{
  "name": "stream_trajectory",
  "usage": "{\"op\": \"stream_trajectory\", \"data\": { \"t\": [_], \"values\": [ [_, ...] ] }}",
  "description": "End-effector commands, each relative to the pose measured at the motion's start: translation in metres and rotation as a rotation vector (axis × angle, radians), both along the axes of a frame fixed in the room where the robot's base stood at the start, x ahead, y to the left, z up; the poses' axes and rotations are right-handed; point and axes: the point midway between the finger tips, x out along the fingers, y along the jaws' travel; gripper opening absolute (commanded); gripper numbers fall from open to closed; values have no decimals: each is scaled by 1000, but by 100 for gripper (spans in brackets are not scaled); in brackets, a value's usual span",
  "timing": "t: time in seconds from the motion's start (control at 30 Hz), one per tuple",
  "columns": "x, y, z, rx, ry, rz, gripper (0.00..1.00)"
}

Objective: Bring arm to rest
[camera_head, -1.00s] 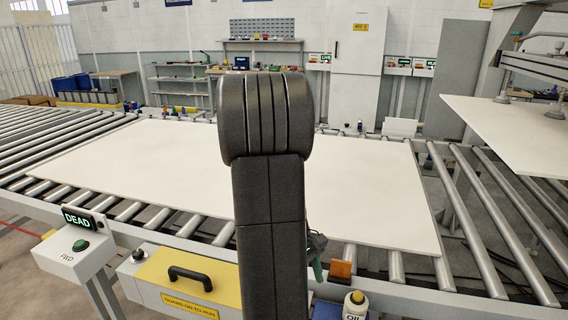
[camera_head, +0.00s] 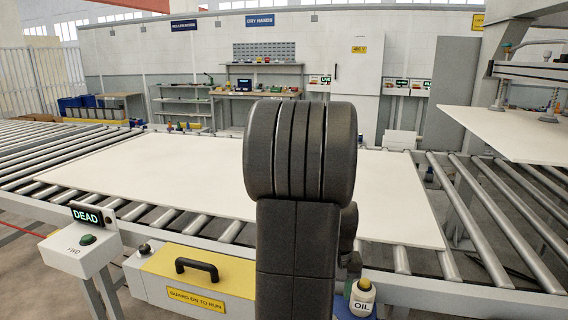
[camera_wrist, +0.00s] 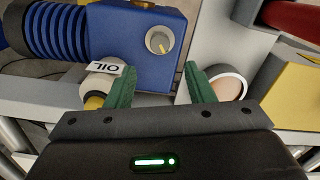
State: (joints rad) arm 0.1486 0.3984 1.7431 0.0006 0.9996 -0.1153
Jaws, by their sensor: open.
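My arm stands upright in the middle of the head view, its dark links covering part of the white board behind it. My gripper (camera_wrist: 155,88) shows in the wrist view with its two green fingers apart and nothing between them. Past the fingers are a blue unit with a knob (camera_wrist: 158,40) and a white bottle marked OIL (camera_wrist: 104,75). The bottle lies by the left finger in the picture; I cannot tell whether they touch.
A large white board (camera_head: 160,165) lies on the roller conveyor (camera_head: 450,265). A yellow guard box with a black handle (camera_head: 222,267) and a control box with a green button (camera_head: 82,250) stand in front. A display (camera_head: 87,216) reads DEAD. Another board (camera_head: 510,130) hangs under suction cups at right.

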Motion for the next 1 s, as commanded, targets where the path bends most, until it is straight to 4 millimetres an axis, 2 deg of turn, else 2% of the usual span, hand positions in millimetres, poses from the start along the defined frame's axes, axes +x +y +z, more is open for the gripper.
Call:
{"op": "stream_trajectory", "data": {
  "t": [0.03, 0.2, 0.4, 0.57, 1.0],
  "values": [
    [-2, 0, -12, 1, 6, 1, 49],
    [-1, 0, -42, 0, 4, 2, 49],
    [-1, 0, -63, 0, 2, 2, 49],
    [-1, 0, -69, 0, 1, 3, 49],
    [-2, 2, -68, -4, 5, 11, 49]
  ]
}}
